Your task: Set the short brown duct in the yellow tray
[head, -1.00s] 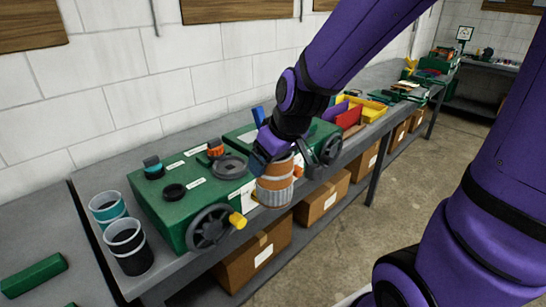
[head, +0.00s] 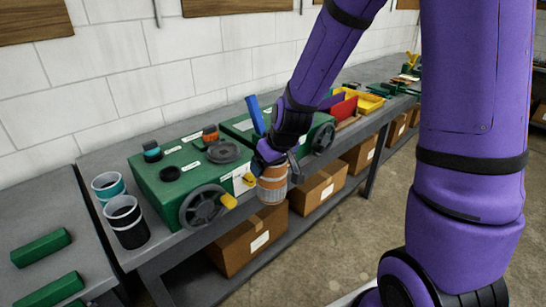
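The short brown duct (head: 271,187), an orange-brown cylinder with a pale grey band, is in my gripper (head: 272,160). The gripper points down and looks shut on the duct's upper part; its fingers are partly hidden. In the head view the duct overlaps the bench's front edge, in front of the green machine, and appears clear of the bench top. The yellow tray (head: 371,104) lies farther right along the bench, beside a red bin. My arm hides part of the bench between them.
The green machine (head: 150,190) with handwheels and knobs fills the near bench (head: 165,245). Black (head: 127,228) and teal (head: 108,187) cups stand at its left. A red bin (head: 343,110) stands before the tray. Cardboard boxes (head: 250,240) sit on the lower shelf.

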